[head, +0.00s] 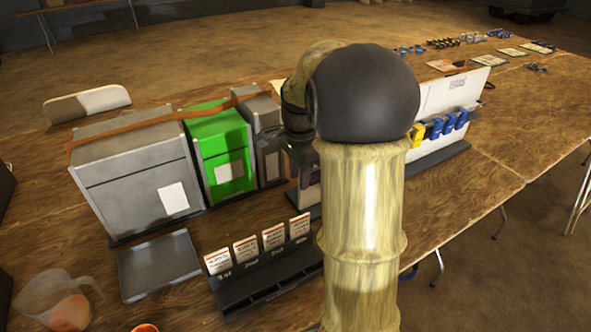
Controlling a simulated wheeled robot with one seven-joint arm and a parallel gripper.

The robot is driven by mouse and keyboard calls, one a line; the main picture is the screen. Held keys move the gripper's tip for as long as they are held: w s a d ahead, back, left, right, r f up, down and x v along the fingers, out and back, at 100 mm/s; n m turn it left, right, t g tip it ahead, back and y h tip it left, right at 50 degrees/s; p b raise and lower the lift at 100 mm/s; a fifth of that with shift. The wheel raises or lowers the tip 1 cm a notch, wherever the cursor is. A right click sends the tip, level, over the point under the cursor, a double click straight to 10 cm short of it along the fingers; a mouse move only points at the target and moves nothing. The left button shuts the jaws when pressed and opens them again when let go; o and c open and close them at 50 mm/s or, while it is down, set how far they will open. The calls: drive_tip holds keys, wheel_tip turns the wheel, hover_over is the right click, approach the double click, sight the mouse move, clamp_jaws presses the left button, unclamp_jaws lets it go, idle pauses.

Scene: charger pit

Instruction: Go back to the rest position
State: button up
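My arm rises through the middle right of the head view, with a bamboo-like lower link and a round black joint on top. Beyond the joint the arm bends down to the left, to a dark wrist. My gripper (303,178) points down there, just right of the grey and green boxes and above the table. It is small, dark and partly covered by my own arm, so I cannot see its fingers clearly or whether it holds anything.
A large grey box (130,170), a green box (221,140) and a narrow grey box stand on the wooden table (540,110). In front are a grey tray (160,266), a black rack (265,285) with several packets, and a clear jug (60,305). Blue and yellow items (440,127) stand right.

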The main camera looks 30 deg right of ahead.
drive_tip(key=s+a+r+n+t+p, duration=0.2)
drive_tip(key=s+a+n+p, duration=0.8)
drive_tip(key=n, duration=0.7)
drive_tip(key=s+a, duration=0.2)
drive_tip(key=a, duration=0.1)
drive_tip(key=shift+s+a+r+n+t, duration=0.2)
drive_tip(key=shift+a+n+t, duration=0.1)
